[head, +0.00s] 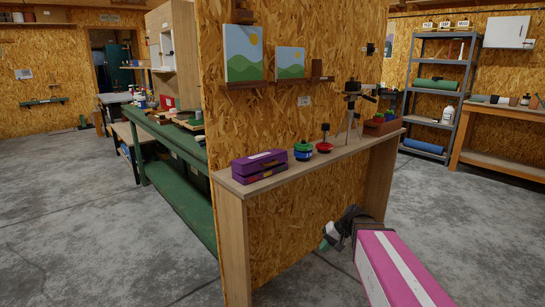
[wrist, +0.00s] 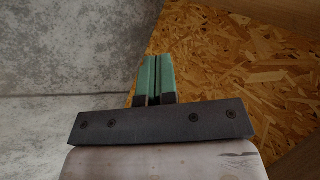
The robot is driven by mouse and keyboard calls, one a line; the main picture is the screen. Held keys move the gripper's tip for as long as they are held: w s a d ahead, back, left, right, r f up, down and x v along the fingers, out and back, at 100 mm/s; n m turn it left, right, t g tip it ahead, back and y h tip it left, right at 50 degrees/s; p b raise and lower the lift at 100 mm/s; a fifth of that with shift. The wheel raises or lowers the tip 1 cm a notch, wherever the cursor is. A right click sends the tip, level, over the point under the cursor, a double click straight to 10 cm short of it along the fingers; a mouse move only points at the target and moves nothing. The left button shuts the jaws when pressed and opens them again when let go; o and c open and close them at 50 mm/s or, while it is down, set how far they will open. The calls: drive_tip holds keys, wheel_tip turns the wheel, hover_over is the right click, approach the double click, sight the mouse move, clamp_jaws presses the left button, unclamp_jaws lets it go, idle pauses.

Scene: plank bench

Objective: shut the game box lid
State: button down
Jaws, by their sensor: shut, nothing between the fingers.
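The purple game box (head: 259,166) sits near the left end of the narrow plank bench (head: 310,160), against the chipboard wall. Its top part lies over the lower part with a dark line between them; I cannot tell from here how far the lid stands open. My gripper (head: 325,243) is low in front of the bench, below its top and to the right of the box, well apart from it. In the wrist view the green fingers (wrist: 155,78) are together with nothing between them. The box is not in the wrist view.
Right of the box stand a green and blue stacked item (head: 303,151), a red-based item (head: 324,140), a tripod-like stand (head: 355,105) and a wooden crate (head: 382,125). Small pictures (head: 243,53) rest on wall ledges above. Concrete floor (head: 100,220) is clear at left.

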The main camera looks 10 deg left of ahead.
drive_tip(key=d+h, duration=0.5)
drive_tip(key=d, duration=0.1)
drive_tip(key=w+a+r+n+t, duration=0.1)
drive_tip(key=w+a+r+n, duration=0.15)
drive_tip(key=r, duration=0.35)
drive_tip(key=w+a+r+n+t, duration=0.1)
drive_tip(key=w+a+r, duration=0.25)
drive_tip(key=r, duration=0.25)
drive_tip(key=a+r+n+t+y, duration=0.1)
drive_tip(key=a+r+n, duration=0.1)
drive_tip(key=a+r, duration=0.7)
drive_tip(key=w+a+r+n, duration=0.15)
drive_tip(key=a+r, duration=0.25)
drive_tip(key=r, duration=0.9)
drive_tip(key=s+a+r+n+t+y, duration=0.1)
drive_tip(key=a+r+n, duration=0.2)
drive_tip(key=a+r, duration=0.6)
approach(272, 155)
drive_tip(key=a+f, duration=0.3)
drive_tip(key=shift+s+f+m, duration=0.15)
drive_tip(key=shift+s+f, duration=0.15)
drive_tip(key=shift+f, duration=0.3)
drive_tip(key=shift+s+f+m, duration=0.15)
drive_tip(key=shift+s+f, duration=0.15)
drive_tip(key=shift+f, duration=0.3)
drive_tip(key=shift+s+d+f, duration=0.1)
drive_tip(key=shift+d+f, duration=0.1)
drive_tip(key=shift+f, duration=0.65)
